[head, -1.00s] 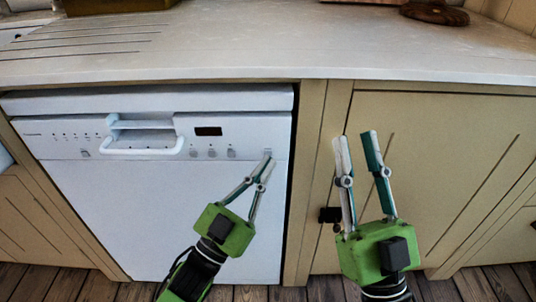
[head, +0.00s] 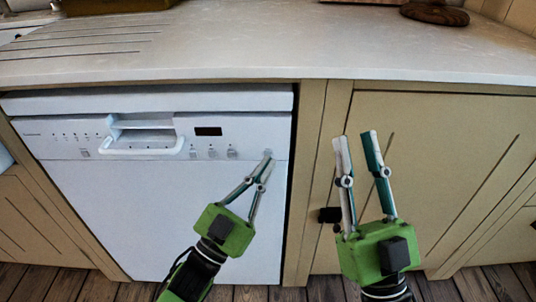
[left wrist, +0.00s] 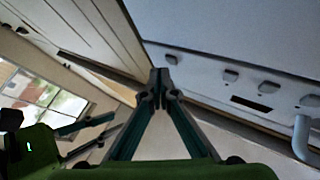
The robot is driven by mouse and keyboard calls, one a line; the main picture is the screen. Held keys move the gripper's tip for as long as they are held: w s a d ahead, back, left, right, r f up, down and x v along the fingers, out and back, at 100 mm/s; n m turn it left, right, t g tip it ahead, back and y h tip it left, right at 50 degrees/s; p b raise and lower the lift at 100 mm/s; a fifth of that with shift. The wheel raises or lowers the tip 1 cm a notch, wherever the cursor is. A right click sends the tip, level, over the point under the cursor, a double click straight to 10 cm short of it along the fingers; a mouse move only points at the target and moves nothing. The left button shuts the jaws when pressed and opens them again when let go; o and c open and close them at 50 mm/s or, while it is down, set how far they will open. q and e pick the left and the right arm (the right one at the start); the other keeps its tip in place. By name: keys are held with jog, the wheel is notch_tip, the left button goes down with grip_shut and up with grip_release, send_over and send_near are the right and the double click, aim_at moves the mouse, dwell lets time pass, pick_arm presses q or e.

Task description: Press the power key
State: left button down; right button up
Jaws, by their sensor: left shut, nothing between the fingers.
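The white dishwasher (head: 160,215) has a front panel with small grey keys. A lone key (head: 268,153) sits at the panel's right end, its label too small to read. My left gripper (head: 267,158) is shut and empty, its tips at this key and partly covering it. In the left wrist view the key (left wrist: 171,58) shows just beyond the shut fingertips (left wrist: 160,77). I cannot tell whether they touch it. My right gripper (head: 355,138) is open and empty in front of the beige cupboard door.
Several other keys (head: 211,153) sit below the dark display (head: 208,131). The dishwasher's handle (head: 142,148) juts out left of them. The pale worktop (head: 250,45) overhangs above. A beige cupboard (head: 450,170) with a dark latch (head: 329,215) stands to the right.

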pick_arm(q)
jog(key=shift+w, duration=0.1)
jog(key=shift+w, duration=0.35)
pick_arm(e)
jog(key=shift+w+a+f+g+h, duration=0.1)
jog(key=shift+w+f+g+h, duration=0.3)
jog(key=shift+w+f, duration=0.25)
jog(key=shift+f, duration=0.1)
pick_arm(q)
jog(key=shift+w, duration=0.2)
pick_arm(e)
jog(key=shift+w+f, duration=0.1)
pick_arm(q)
jog(key=shift+s+p, duration=0.15)
jog(key=shift+p, duration=0.2)
jog(key=shift+s, duration=0.5)
pick_arm(e)
jog(key=shift+w+a+f+g, duration=0.1)
jog(key=shift+w+f+g, duration=0.45)
jog(key=shift+f, duration=0.2)
jog(key=shift+w+f+g, duration=0.45)
jog(key=shift+f+g, duration=0.1)
jog(key=shift+f, duration=0.2)
